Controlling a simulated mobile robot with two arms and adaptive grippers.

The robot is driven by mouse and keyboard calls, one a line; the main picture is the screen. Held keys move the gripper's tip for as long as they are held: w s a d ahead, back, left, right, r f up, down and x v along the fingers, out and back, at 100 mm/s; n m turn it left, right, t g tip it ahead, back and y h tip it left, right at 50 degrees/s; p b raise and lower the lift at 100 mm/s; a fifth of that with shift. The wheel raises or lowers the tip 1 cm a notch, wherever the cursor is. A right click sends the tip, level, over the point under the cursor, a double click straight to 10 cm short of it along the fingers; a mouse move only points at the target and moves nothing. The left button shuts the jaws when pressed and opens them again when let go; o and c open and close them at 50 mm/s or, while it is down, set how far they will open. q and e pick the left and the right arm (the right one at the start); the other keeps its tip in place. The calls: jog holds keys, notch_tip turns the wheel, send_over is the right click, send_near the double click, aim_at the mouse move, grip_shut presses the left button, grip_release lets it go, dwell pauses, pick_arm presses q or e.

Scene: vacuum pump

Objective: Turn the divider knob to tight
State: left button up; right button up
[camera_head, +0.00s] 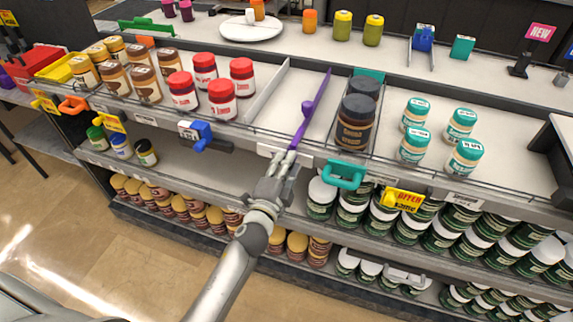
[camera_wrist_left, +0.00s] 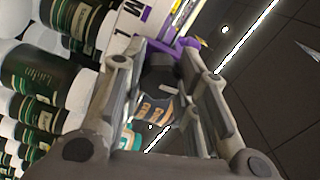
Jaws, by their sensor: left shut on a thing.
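A purple divider (camera_head: 313,105) stands on the top shelf. It runs from the back to the front edge, with a raised purple bump partway along it. My left gripper (camera_head: 285,157) is at the divider's front end, against the shelf's front rail, and is shut on the divider knob. The fingers hide most of the knob in the head view. In the left wrist view a purple part of the knob (camera_wrist_left: 188,43) shows at the tips of the left gripper (camera_wrist_left: 160,50). I cannot read whether the knob is at tight. My right gripper is out of view.
Dark-lidded jars (camera_head: 355,122) stand close right of the divider. A teal handle (camera_head: 345,175) and yellow offer tag (camera_head: 403,200) hang on the front rail. A blue clip (camera_head: 198,131) is to the left. Green-labelled jars (camera_head: 320,198) fill the lower shelf.

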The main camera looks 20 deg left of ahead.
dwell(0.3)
pick_arm(q)
jog(key=o, duration=1.1)
jog(key=shift+c, duration=0.2)
jog(key=shift+s, duration=0.1)
jog(key=s, duration=1.2)
jog(key=shift+a, duration=0.2)
jog(key=shift+w, duration=0.1)
